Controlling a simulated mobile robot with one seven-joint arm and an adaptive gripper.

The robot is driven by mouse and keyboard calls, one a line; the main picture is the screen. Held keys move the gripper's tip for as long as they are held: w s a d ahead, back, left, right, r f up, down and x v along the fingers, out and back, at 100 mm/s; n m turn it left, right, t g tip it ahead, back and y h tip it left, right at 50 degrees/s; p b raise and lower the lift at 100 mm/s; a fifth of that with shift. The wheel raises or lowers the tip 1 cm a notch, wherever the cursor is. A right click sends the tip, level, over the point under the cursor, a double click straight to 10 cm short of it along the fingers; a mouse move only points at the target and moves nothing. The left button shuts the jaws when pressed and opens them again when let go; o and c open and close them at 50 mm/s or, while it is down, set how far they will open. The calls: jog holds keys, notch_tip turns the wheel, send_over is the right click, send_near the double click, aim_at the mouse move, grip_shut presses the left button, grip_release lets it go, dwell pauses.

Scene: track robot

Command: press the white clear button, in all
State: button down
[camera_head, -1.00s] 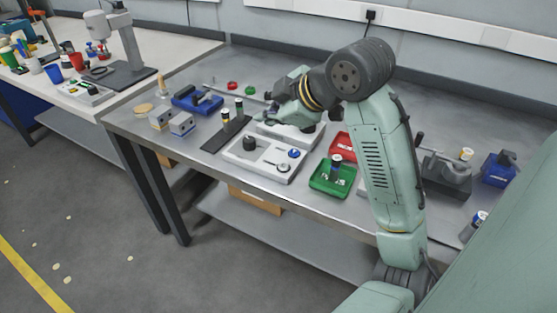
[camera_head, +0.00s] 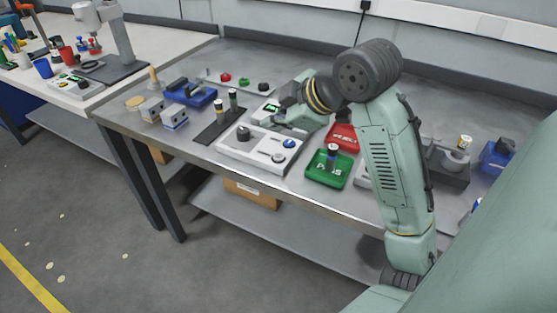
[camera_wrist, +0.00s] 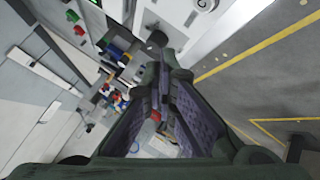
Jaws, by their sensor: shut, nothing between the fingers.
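A white control panel (camera_head: 226,151) lies on the metal bench, with a black knob (camera_head: 243,133), a blue button (camera_head: 289,143) and a round white button (camera_head: 278,157) near its front right. In the wrist view a round white button marked "C" (camera_wrist: 203,5) sits at the top edge, beyond the black knob (camera_wrist: 157,39). My gripper (camera_head: 276,121) is above the panel's back edge, pointing left, apart from the white button. In the wrist view my gripper (camera_wrist: 163,76) is shut and empty. Whether its tips touch anything cannot be told.
A box with a green display (camera_head: 270,107) stands behind the panel, close to my gripper. A green tray (camera_head: 322,181) and a red tray (camera_head: 344,139) lie to the right. A dark strip (camera_head: 212,137) with upright cylinders lies left. Red and green knobs (camera_head: 242,81) are behind.

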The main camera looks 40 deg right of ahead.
aim_at(277, 158)
notch_tip(277, 158, down, 6)
jog(key=b, duration=0.3)
jog(key=shift+r+b, duration=0.1)
jog(key=shift+b, duration=0.25)
dwell(1.0)
jog(key=shift+f+b, duration=0.35)
jog(key=shift+f, duration=0.05)
jog(key=shift+f+b, duration=0.35)
jog(key=shift+f, duration=0.05)
dwell(0.4)
jog(key=shift+r, duration=0.1)
jog(key=shift+r+p, duration=0.65)
jog(key=shift+r, duration=0.1)
notch_tip(277, 158, up, 5)
jog(key=p, duration=0.4)
